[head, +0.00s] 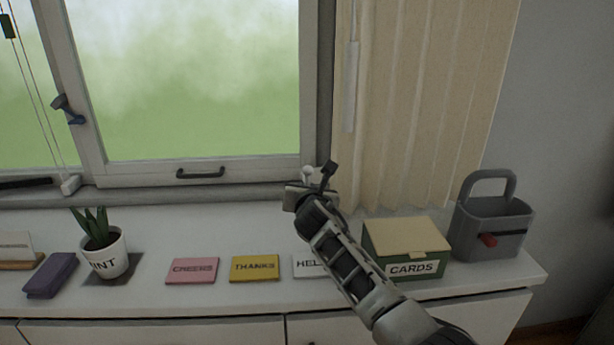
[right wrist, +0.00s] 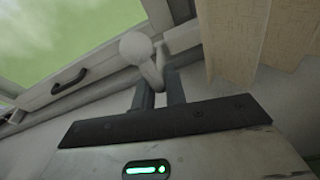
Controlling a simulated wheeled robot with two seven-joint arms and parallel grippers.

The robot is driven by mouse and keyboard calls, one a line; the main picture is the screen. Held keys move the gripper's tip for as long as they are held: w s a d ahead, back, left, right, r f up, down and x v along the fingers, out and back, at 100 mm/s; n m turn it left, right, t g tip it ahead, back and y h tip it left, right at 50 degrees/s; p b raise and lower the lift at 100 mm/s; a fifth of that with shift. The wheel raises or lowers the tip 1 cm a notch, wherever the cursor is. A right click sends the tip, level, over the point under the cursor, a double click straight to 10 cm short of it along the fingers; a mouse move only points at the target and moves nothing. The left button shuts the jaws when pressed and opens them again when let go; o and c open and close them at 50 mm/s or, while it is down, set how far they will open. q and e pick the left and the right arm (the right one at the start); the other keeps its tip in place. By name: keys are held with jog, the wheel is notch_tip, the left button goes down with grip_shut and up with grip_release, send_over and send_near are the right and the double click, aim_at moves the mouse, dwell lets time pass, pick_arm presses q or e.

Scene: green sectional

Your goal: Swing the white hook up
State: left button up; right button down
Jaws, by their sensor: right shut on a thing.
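The white hook (head: 308,172) is at the lower right corner of the window frame, small and partly hidden by my right gripper (head: 322,174) in the head view. In the right wrist view the white hook (right wrist: 136,46) shows a rounded knob at its upper end, with a thin stem running down between the fingertips. The right gripper (right wrist: 160,86) is shut on the hook, its two dark fingers on either side of the stem. The lower end of the stem is hard to make out. My left gripper is out of view.
Below the window a white cabinet top holds a green card box (head: 383,250), a grey caddy (head: 470,228), a pink card (head: 192,270), a yellow card (head: 255,267) and a potted plant (head: 104,258). A beige curtain (head: 425,100) hangs close to the right of the gripper.

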aim_at(308, 167)
jog(key=shift+w+d+r+g, duration=0.1)
jog(key=shift+w+r+g, duration=0.2)
jog(key=shift+r+g, duration=0.45)
jog(key=shift+w+a+r+g, duration=0.1)
jog(key=shift+w+r+g, duration=0.25)
jog(key=shift+r+g, duration=0.3)
jog(key=shift+w+d+r+g, duration=0.1)
jog(key=shift+w+r+g, duration=0.2)
jog(key=shift+r+g, duration=0.45)
jog(key=shift+f, duration=0.1)
jog(key=c, duration=1.5)
grip_release()
jog(key=shift+s, duration=0.1)
jog(key=b+v, duration=0.1)
jog(key=v, duration=1.4)
jog(key=shift+s+r, duration=0.15)
jog(key=shift+r, duration=0.25)
